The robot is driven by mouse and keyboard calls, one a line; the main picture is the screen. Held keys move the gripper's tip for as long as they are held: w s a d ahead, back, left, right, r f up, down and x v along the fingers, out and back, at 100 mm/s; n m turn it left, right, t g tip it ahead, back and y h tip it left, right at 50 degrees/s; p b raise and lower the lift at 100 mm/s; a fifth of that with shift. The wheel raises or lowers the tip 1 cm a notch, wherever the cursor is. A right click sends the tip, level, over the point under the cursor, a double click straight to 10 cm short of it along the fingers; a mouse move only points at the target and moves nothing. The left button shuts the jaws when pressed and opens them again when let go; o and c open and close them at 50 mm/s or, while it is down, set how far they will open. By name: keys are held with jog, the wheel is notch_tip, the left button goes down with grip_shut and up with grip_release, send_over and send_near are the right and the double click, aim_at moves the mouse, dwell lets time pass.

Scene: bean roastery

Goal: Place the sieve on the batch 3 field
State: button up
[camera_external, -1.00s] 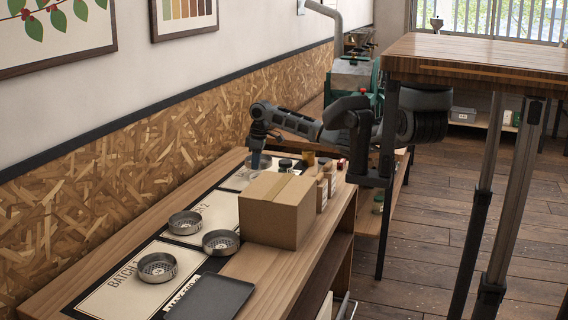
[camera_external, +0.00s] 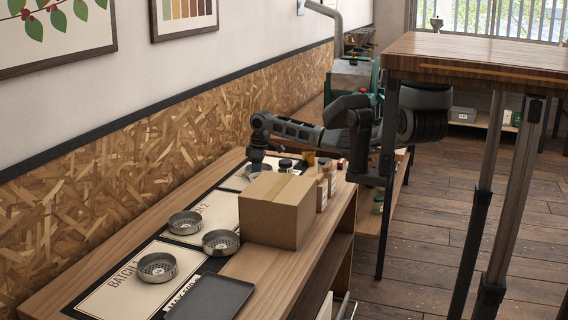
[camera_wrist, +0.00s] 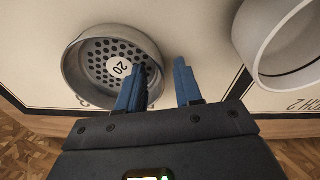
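My gripper (camera_external: 257,160) is low over the far end of the bench, at a grey sieve (camera_external: 254,171). The wrist view shows this sieve (camera_wrist: 98,68) with a perforated base and a round label reading 20. In that view my gripper (camera_wrist: 157,72) has its two blue fingers apart, the left one overlapping the sieve's right wall and the right one outside it. The sieve rests on a pale field. Other sieves stand nearer: one (camera_external: 185,223) on the batch 2 field (camera_external: 217,211), one (camera_external: 221,243) beside it, one (camera_external: 157,268) on the near batch field (camera_external: 112,294), its number hidden.
A cardboard box (camera_external: 278,211) stands at the bench's right edge. A black tray (camera_external: 219,301) lies at the near end. Small jars and packets (camera_external: 325,178) stand behind the box. A pale ring-shaped vessel (camera_wrist: 275,42) is close on the right in the wrist view.

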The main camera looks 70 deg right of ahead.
notch_tip(320, 180, up, 12)
jog(key=s, duration=0.1)
jog(key=shift+s+b, duration=0.25)
jog(key=shift+b, duration=0.05)
